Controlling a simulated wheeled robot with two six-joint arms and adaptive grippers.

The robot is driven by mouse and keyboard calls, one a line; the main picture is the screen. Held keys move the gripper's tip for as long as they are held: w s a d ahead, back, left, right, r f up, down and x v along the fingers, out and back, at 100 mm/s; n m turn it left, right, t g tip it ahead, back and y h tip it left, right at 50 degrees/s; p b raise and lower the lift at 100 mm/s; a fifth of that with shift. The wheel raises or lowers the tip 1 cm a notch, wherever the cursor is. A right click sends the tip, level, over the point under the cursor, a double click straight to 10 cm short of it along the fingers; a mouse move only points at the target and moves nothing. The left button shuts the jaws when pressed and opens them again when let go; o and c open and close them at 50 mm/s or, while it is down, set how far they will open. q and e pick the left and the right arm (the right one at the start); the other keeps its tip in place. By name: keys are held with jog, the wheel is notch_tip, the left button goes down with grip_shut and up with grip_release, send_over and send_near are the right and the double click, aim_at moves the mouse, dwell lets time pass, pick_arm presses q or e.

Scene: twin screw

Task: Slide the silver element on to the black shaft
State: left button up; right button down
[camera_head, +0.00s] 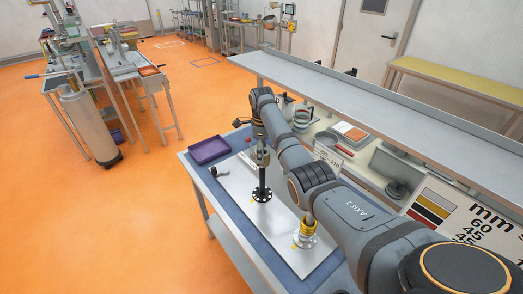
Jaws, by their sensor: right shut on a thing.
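The black shaft (262,182) stands upright on a round black flanged base (262,195) on the light plate of the workbench. The silver element (262,158) is directly above the shaft's visible part and lined up with it. I cannot tell whether it is around the shaft's top or just over it. My right gripper (261,146) points down from above and is shut on the silver element. It is small and partly hidden by its own wrist. My left gripper is not in view.
A brass-coloured piece (307,228) stands on a silver flange nearer me, close under my right arm. A grey shelf (390,110) runs behind. The plate's (235,195) left side is clear.

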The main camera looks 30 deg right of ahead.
aim_at(262, 166)
jog(key=shift+f+b, duration=1.35)
jog(key=shift+f, duration=2.2)
jog(key=c, duration=0.5)
grip_release()
jog(key=shift+r, duration=0.1)
notch_tip(262, 166, up, 12)
